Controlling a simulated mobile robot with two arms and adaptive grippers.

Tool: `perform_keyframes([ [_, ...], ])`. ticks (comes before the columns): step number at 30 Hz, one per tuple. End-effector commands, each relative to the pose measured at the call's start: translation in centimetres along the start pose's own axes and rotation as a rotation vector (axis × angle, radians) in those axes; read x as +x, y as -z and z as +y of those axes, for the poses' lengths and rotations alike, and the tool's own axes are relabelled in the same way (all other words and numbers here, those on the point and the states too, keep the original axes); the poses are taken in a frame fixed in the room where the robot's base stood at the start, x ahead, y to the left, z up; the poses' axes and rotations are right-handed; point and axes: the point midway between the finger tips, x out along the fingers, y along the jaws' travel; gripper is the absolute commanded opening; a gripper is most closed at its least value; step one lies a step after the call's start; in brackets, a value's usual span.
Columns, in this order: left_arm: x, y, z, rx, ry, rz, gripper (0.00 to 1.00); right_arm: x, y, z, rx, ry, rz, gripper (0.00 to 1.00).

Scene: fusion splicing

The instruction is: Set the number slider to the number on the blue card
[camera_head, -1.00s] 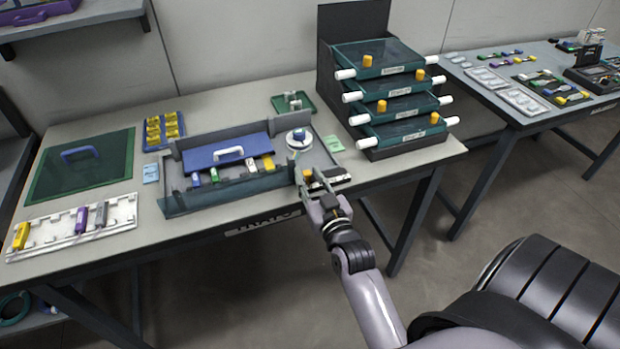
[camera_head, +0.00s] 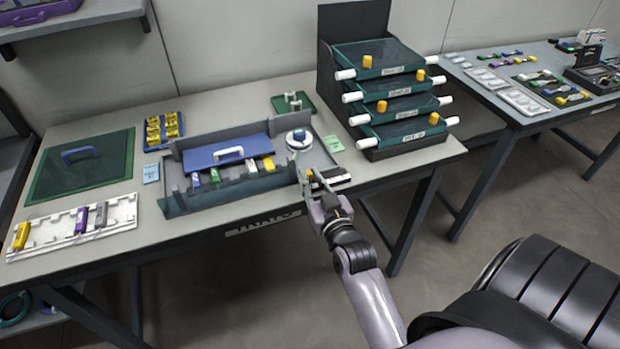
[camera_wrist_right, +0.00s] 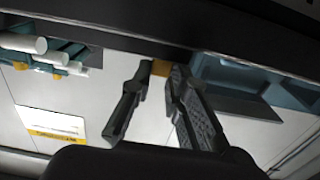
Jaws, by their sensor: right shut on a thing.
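My right gripper (camera_head: 312,177) is shut on the knob and partly covers the slider. In the right wrist view the knob (camera_wrist_right: 160,68) shows between the two fingertips (camera_wrist_right: 158,75). The blue card (camera_head: 151,173) lies flat on the table, left of the grey tray; its number is too small to read. My left gripper is not in view.
A green card (camera_head: 333,143) lies just behind the slider. The grey tray (camera_head: 190,203) with a blue panel (camera_head: 205,158) stands close to the gripper's left. A rack of stacked green drawers (camera_head: 370,140) stands to the right.

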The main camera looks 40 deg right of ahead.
Motion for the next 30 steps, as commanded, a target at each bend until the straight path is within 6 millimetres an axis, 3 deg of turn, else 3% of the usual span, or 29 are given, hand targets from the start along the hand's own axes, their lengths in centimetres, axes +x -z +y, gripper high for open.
perform_keyframes([
  [13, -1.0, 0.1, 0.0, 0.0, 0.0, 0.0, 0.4, 0.0, -0.2, 8.2, -0.009, 0.0, -0.005, 0.0],
  [26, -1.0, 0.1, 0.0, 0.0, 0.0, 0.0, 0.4, 0.0, 0.0, 9.3, -0.006, -0.003, -0.002, 0.0],
  [27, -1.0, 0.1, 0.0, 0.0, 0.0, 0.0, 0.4, 0.0, 0.0, 9.3, -0.006, -0.003, -0.002, 0.18],
  [30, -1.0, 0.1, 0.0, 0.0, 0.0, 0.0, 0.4, 0.0, 0.0, 9.3, -0.005, -0.003, -0.001, 0.25],
])
